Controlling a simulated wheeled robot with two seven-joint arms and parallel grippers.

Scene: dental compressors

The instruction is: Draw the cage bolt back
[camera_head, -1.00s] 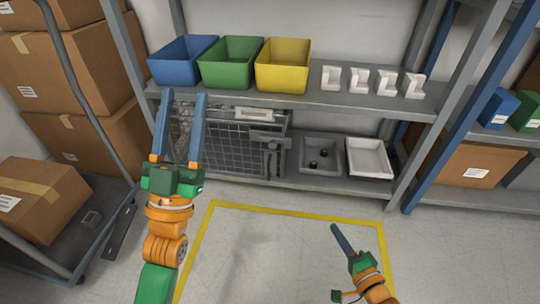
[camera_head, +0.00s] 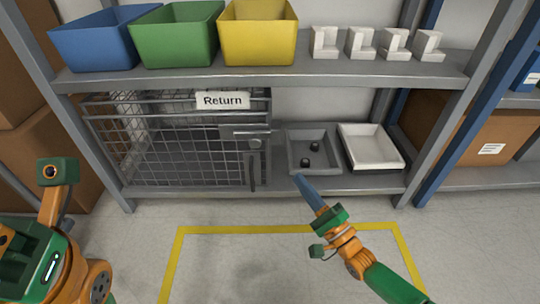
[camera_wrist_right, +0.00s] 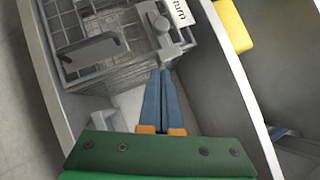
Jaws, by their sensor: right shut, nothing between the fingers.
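The wire cage (camera_head: 165,150) stands on the lower shelf under a "Return" sign (camera_head: 222,100), its door closed. Its grey bolt (camera_head: 255,143) sits at the cage's right front edge, with a dark upright handle (camera_head: 252,175) below it. In the right wrist view the bolt (camera_wrist_right: 165,28) is just beyond the fingertips, and the handle (camera_wrist_right: 88,50) is to the left. My right gripper (camera_head: 297,178) is shut and empty, right of the handle and in front of the grey tray. It also shows in the right wrist view (camera_wrist_right: 163,72), apart from the bolt. My left gripper's fingers are out of view.
A grey tray (camera_head: 294,163) with small black pieces and a white tray (camera_head: 372,164) stand right of the cage. Blue (camera_head: 105,42), green (camera_head: 178,42) and yellow (camera_head: 258,40) bins and several white brackets (camera_head: 360,42) are above. The floor in front is clear.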

